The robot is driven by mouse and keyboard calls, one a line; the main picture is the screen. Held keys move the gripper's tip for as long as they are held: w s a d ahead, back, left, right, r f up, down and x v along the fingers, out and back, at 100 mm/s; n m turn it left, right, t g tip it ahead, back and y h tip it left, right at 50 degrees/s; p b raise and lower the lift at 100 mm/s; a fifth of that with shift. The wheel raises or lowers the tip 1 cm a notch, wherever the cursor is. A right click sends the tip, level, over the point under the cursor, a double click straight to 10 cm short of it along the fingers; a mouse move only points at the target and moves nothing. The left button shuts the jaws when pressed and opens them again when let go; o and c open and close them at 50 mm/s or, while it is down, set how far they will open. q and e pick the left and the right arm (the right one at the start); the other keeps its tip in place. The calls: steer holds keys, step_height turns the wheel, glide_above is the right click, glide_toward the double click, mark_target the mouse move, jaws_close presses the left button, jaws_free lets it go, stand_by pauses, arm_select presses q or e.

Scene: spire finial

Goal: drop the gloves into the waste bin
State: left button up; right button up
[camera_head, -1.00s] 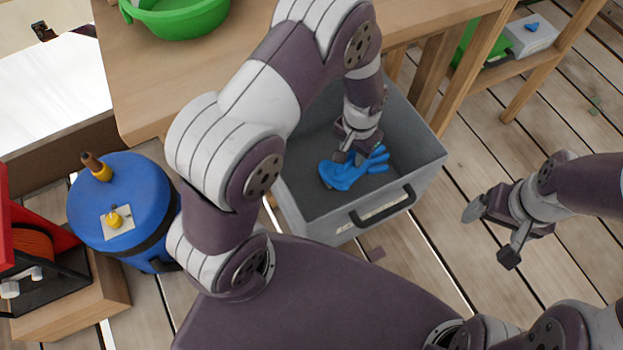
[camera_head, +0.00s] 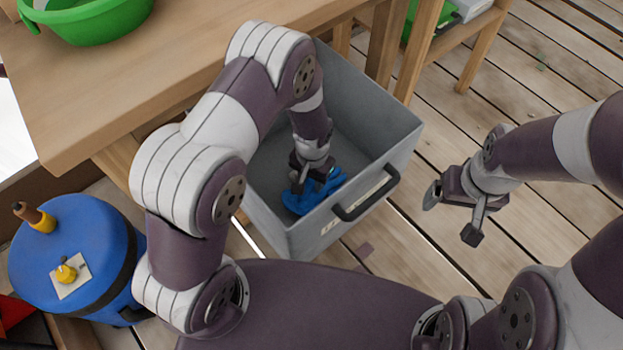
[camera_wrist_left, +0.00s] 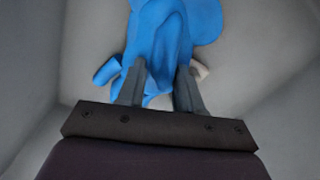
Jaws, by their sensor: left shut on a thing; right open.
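The blue gloves (camera_head: 312,192) are inside the grey waste bin (camera_head: 372,130), low near its front wall. My left gripper (camera_head: 310,178) reaches down into the bin and is shut on the gloves. In the left wrist view the blue glove material (camera_wrist_left: 160,45) lies between and beyond the two fingers of the left gripper (camera_wrist_left: 158,85). Whether the gloves touch the bin floor I cannot tell. My right gripper (camera_head: 452,215) is open and empty, to the right of the bin and outside it.
A wooden table (camera_head: 130,85) with a green basin (camera_head: 95,20) stands behind and left of the bin. A blue drum (camera_head: 70,250) is at the left. A wooden shelf (camera_head: 475,55) stands at the back right.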

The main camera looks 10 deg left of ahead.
arm_select(q)
steer(key=shift+f, duration=0.1)
steer(key=shift+f, duration=0.15)
steer(key=o, duration=0.7)
steer(key=shift+o, duration=0.2)
step_height(320, 180, up, 13)
steer(key=p, duration=0.6)
steer(key=s+a+r+n, duration=0.1)
steer(key=s+a+r, duration=0.3)
steer(key=s+r, duration=0.1)
steer(key=s+a+r+n+t, duration=0.1)
steer(key=s+a+r, duration=0.3)
steer(key=r, duration=0.4)
steer(key=shift+s+a+r+n, duration=0.15)
steer(key=shift+s+a+n, duration=0.15)
steer(key=shift+s+n, duration=0.4)
